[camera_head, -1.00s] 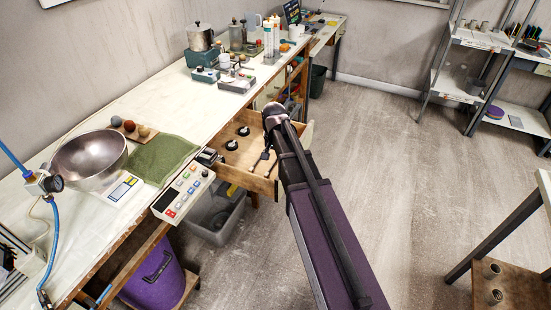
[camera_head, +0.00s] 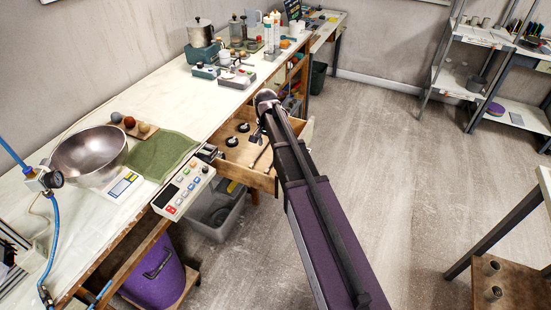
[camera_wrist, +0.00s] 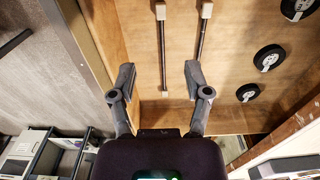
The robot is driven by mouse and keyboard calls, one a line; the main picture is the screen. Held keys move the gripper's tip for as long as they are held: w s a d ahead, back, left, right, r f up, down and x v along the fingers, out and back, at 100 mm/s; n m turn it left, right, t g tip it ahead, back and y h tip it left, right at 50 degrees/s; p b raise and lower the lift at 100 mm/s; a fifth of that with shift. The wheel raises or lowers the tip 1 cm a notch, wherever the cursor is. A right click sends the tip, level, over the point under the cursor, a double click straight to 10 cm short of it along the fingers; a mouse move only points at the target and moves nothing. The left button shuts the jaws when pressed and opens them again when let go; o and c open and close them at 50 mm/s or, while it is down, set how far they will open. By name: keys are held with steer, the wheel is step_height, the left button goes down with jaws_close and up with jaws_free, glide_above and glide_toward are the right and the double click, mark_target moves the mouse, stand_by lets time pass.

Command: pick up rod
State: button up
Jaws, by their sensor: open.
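Two thin dark rods with pale end pieces lie in the open wooden drawer. In the wrist view, one rod (camera_wrist: 163,50) lies lengthwise in the gap between my fingers, touching neither as far as I can see. The other rod (camera_wrist: 201,42) lies to its right, its lower part hidden behind my right finger. My gripper (camera_wrist: 160,76) is open and empty above the drawer floor. In the head view a rod (camera_head: 262,156) shows in the drawer (camera_head: 248,176) beside my arm, which hides part of the drawer.
Several black round pieces (camera_wrist: 270,57) lie in the drawer to the right of the rods. The drawer's wooden side wall (camera_wrist: 92,45) runs close to my left finger. A long workbench (camera_head: 100,215) with a steel bowl (camera_head: 88,155) stands left. Floor (camera_head: 390,170) to the right is clear.

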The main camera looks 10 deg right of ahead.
steer(key=b, duration=0.7)
glide_above(267, 169)
steer(key=shift+d+f, duration=0.2)
steer(key=shift+f, duration=3.7)
steer(key=shift+a+f+b, duration=0.15)
steer(key=shift+f+b, duration=2.45)
steer(key=shift+b, duration=0.15)
jaws_close()
